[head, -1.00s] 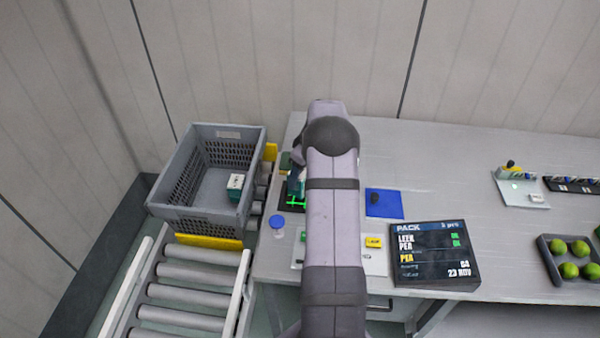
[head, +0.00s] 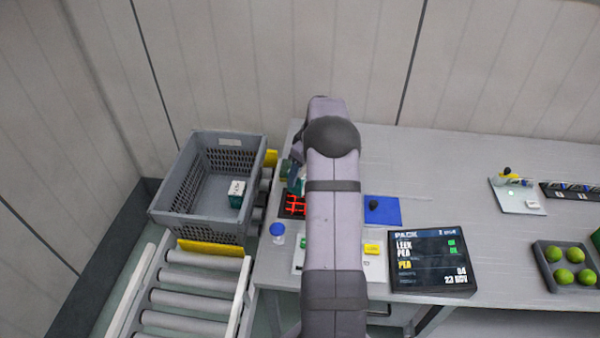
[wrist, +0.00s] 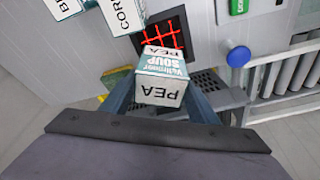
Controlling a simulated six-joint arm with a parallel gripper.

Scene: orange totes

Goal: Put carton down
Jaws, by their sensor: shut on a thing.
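The carton, a white and teal pea soup box (wrist: 162,82), is between the fingers of my gripper (wrist: 160,98) in the wrist view. My gripper is shut on it, and its printed end faces the camera. Beyond it lies a dark square panel with a glowing red grid (wrist: 163,36); the carton overlaps the panel's lower edge in this view, and I cannot tell whether they touch. In the head view the red grid panel (head: 293,206) shows left of my arm, with a bit of teal carton (head: 297,185) just above it.
A grey crate (head: 180,218) on the roller conveyor (head: 195,294) holds one white and green carton (head: 236,194). A blue button (head: 277,231), blue mat (head: 382,210), display (head: 432,262) and tray of green fruit (head: 565,262) surround the arm. Two cartons (wrist: 124,14) stand near the panel.

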